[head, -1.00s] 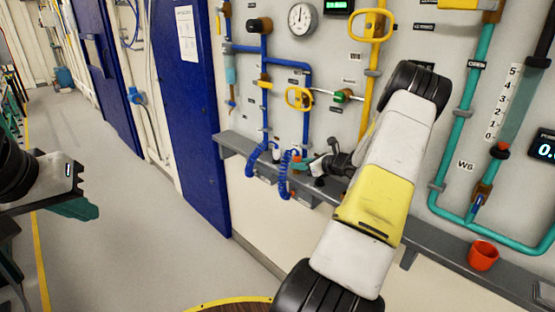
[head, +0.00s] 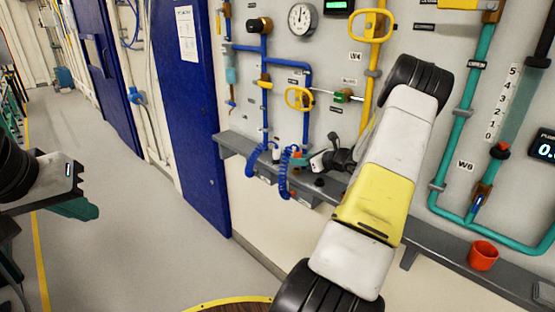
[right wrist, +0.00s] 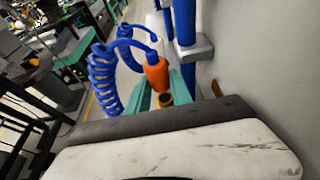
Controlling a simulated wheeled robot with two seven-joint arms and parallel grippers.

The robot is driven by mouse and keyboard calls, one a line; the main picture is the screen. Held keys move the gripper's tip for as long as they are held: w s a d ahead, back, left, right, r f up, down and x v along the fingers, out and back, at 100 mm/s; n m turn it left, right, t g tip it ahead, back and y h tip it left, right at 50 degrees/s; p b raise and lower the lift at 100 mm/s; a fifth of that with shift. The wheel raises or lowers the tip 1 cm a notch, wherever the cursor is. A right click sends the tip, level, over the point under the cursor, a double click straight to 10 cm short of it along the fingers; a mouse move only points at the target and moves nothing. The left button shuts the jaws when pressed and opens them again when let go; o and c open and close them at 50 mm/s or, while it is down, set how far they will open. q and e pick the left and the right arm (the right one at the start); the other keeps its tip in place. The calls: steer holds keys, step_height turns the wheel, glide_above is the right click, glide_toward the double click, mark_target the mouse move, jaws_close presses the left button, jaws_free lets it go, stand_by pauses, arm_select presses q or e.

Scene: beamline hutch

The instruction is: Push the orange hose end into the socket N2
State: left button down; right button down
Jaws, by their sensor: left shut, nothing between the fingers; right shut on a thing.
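The orange hose end (right wrist: 156,72), on a coiled blue hose (right wrist: 104,78), is held between the teal fingers of my right gripper (right wrist: 161,91). A brass tip shows at its near end in the right wrist view. In the head view my right gripper (head: 303,160) is shut on it just above the grey ledge, and my forearm covers part of the wall behind. My left gripper (head: 76,207) is shut and empty at the left, far from the wall. I cannot pick out the socket N2; the small labels are unreadable.
A grey ledge (head: 430,242) runs along the wall under blue, yellow and teal pipes. A second coiled blue hose (head: 254,160) hangs left of the held one. A red cup (head: 483,255) stands on the ledge at right. The floor (head: 130,225) at left is clear.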

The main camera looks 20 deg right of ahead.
mark_target(297, 148)
steer(key=shift+r, duration=2.6)
steer(key=shift+a, duration=0.1)
